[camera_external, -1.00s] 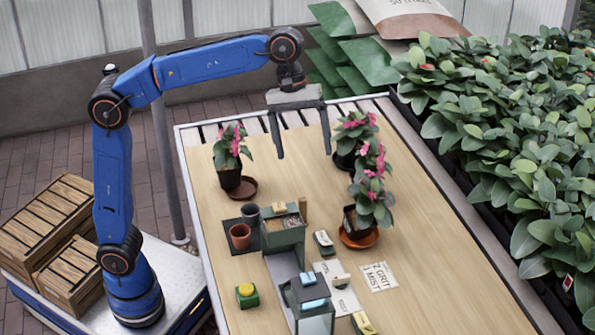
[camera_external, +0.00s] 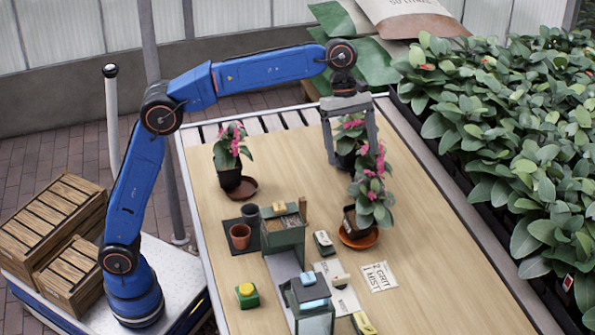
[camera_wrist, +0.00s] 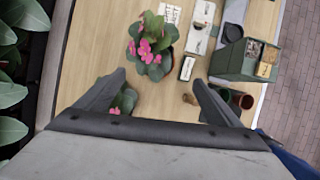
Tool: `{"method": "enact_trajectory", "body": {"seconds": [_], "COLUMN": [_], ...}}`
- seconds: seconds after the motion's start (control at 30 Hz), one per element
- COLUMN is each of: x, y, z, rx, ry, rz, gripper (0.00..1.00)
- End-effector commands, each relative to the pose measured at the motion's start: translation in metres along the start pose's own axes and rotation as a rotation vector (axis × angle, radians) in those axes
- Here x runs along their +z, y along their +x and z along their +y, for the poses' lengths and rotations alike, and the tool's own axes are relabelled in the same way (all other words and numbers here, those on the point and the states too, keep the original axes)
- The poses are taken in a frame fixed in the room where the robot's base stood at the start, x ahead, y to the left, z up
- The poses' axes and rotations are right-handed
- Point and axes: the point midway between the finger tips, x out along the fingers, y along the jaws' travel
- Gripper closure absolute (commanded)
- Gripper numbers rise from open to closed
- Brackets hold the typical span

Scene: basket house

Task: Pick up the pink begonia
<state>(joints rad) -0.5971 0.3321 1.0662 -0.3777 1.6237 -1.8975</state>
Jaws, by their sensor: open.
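Three potted plants with pink flowers and green leaves stand on the wooden table; I cannot tell which one is the begonia. One stands at the back left (camera_external: 229,150). One stands at the back right (camera_external: 352,125), behind or between my fingers. The third (camera_external: 370,205) stands in front of it on an orange saucer, and also shows in the wrist view (camera_wrist: 150,47). My gripper (camera_external: 352,160) is open and points down over the back right plant. In the wrist view (camera_wrist: 158,80), leaves (camera_wrist: 124,100) show beside the left finger, mostly hidden by the gripper body.
A green planter box (camera_external: 283,238), small pots (camera_external: 240,236), a yellow-topped green block (camera_external: 247,295) and a printed card (camera_external: 379,277) lie toward the front. A brown saucer (camera_external: 242,188) lies beside the back left plant. Dense foliage (camera_external: 500,130) borders the right edge. The table's right strip is clear.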

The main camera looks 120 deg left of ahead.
Motion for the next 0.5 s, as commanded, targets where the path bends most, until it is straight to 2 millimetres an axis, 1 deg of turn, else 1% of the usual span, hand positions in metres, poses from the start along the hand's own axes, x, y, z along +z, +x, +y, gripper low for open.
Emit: {"method": "enact_trajectory", "body": {"seconds": [0.2,0.37,0.5], "x": [-0.010,-0.013,-0.013], "y": [0.023,0.033,0.050], "z": [0.000,0.000,-0.001], "rx": [-0.002,-0.002,-0.003], "ry": [0.001,0.001,0.001], "rz": [0.001,0.001,0.002], "gripper": [0.13,0.13,0.13]}}
